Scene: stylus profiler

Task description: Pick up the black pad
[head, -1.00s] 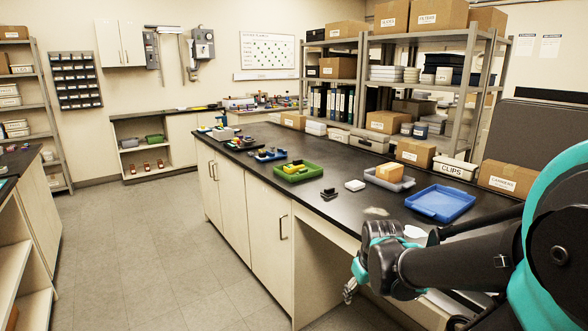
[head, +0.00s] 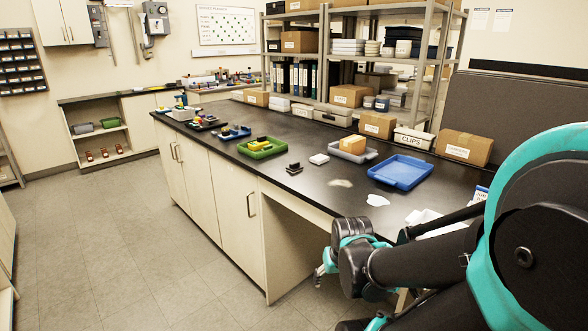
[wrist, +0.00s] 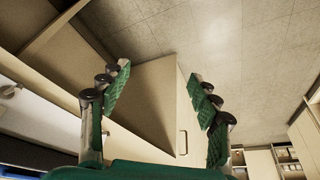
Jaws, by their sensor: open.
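A small black pad (head: 294,168) lies on the dark bench top in the head view, near the front edge and to the right of the green tray. My gripper (wrist: 160,100) is open and empty in the wrist view, with its green-padded fingers spread apart. It faces the bench's cabinet side and the floor. In the head view my arm reaches low beside the front of the bench, well apart from the pad, and the gripper is mostly hidden behind my arm links. The pad is not seen in the wrist view.
Shelving with boxes stands behind the bench. The floor (head: 110,250) at left is clear.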

